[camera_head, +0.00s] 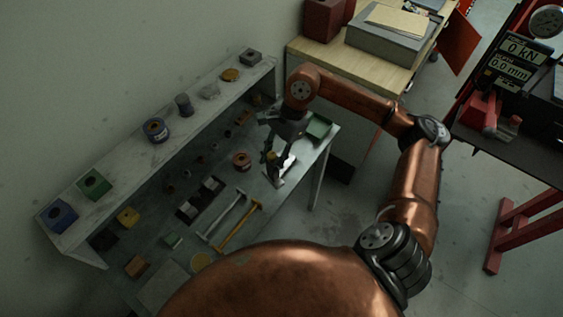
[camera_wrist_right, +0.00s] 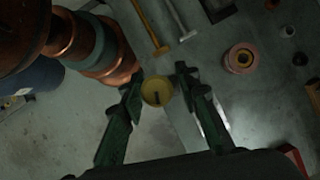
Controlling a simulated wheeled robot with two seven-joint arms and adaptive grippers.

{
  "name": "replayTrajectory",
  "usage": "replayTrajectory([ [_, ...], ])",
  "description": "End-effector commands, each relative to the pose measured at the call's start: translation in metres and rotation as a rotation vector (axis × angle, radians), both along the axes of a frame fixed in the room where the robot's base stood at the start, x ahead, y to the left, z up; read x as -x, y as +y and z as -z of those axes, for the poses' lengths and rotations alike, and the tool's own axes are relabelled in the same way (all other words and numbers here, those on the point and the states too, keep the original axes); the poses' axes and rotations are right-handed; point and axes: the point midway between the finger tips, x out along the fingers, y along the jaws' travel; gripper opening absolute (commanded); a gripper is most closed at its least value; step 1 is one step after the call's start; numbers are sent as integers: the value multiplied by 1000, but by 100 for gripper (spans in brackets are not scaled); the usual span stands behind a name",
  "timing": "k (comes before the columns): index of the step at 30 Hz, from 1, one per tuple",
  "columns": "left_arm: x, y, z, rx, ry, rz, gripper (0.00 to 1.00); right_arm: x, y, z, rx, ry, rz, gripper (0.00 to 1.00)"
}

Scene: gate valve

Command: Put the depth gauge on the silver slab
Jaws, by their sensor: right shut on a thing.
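My right gripper (camera_head: 272,158) is over the right part of the workbench, pointing down. In the right wrist view its two dark green fingers (camera_wrist_right: 158,88) close around a yellow round thing (camera_wrist_right: 157,91) with a dark bar on its face, which looks like the depth gauge. In the head view only a small yellow patch of it shows at the fingers. A flat pale grey plate (camera_head: 165,288), possibly the silver slab, lies at the near left of the bench, partly cut off by my copper body. A bright narrow strip (camera_head: 284,174) shows beside the gripper. My left gripper is not in view.
A silver-headed tool (camera_head: 224,217) and a yellow hammer (camera_head: 240,226) lie mid-bench near a copper-coloured ring (camera_head: 241,160). A raised shelf (camera_head: 130,165) with several items runs along the wall. A green tray (camera_head: 319,127) stands at the right end.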

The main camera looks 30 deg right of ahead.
Motion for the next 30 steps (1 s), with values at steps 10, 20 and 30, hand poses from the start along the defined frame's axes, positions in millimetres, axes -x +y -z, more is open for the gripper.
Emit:
replayTrajectory([
  [10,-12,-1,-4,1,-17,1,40,23,-21,-28,0,-9,765,0],
  [20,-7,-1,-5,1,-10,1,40,37,-31,-45,-2,-7,1206,0],
  [30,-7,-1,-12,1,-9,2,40,2,-48,-30,-2,5,1276,0],
])
